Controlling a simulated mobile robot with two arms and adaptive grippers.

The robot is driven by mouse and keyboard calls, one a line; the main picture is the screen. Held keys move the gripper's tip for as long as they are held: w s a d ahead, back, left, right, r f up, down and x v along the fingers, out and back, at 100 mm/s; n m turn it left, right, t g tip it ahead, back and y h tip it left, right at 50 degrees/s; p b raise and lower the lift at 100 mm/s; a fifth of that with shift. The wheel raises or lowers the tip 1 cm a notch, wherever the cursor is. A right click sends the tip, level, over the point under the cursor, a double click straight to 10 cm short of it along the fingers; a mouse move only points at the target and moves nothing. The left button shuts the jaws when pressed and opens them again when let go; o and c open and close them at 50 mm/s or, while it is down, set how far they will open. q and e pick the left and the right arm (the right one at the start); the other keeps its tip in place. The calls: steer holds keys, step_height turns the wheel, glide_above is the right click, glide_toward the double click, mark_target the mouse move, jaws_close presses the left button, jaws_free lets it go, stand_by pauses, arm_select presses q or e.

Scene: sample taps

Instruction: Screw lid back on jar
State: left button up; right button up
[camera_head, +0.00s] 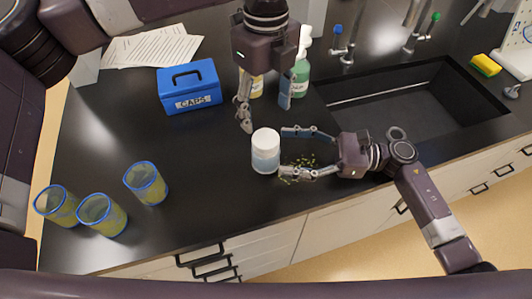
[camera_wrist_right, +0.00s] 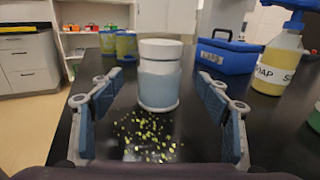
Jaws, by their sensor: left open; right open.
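The jar (camera_head: 265,161) stands upright near the counter's front edge, with a pale blue body. A white lid (camera_head: 266,139) sits on top of it; I cannot tell how tight it is. In the right wrist view the jar (camera_wrist_right: 158,90) and lid (camera_wrist_right: 161,49) stand straight ahead. My left gripper (camera_head: 265,112) is open and empty, pointing down above and behind the jar. My right gripper (camera_head: 283,151) is open and low on the jar's right side, its fingers pointing at the jar. In its wrist view the fingers are spread wide on either side, apart from the jar.
Small green bits (camera_wrist_right: 148,135) lie scattered between my right fingers. Several blue-rimmed cups (camera_head: 146,183) stand at the left. A blue CAPS box (camera_head: 190,88) and bottles, one green (camera_head: 301,75), stand behind. The black sink (camera_head: 410,100) is at the right.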

mark_target(266, 138)
steer(key=a, duration=0.5)
steer(key=shift+w+a, duration=0.25)
steer(key=shift+a, duration=0.1)
jaws_close()
arm_select(q)
steer(key=n, duration=0.4)
steer(key=shift+n, duration=0.3)
stand_by(0.3)
steer(key=shift+f, duration=4)
